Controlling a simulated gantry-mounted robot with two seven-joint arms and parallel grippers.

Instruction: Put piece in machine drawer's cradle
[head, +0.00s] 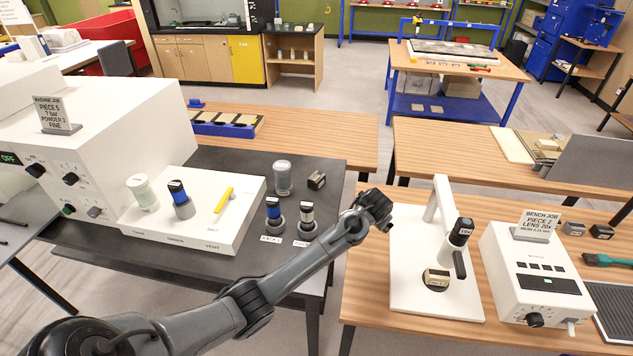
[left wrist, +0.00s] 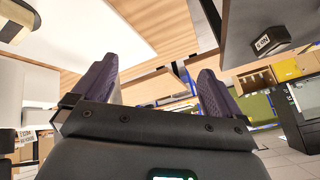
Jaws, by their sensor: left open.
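My left gripper (head: 378,208) hangs over the gap between the dark table and the wooden bench. In the left wrist view its two purple-grey fingers (left wrist: 155,85) are apart, with nothing between them. A small dark block-like piece (head: 316,180) with a pale label sits on the dark table, left of the gripper; a labelled dark block (left wrist: 270,42) shows in the left wrist view. Another piece (head: 437,277) sits on the microscope stage. The white machine (head: 95,135) stands at left with a "PIECE 5" sign (head: 57,114). I cannot make out its drawer or cradle. My right gripper is out of view.
Jars and dark-topped bottles (head: 273,215) stand near the piece on the dark table (head: 205,272). A white platform (head: 232,240) carries a yellow lever (head: 223,200). The microscope (head: 440,205) and a white control box (head: 535,275) stand right of the gripper.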

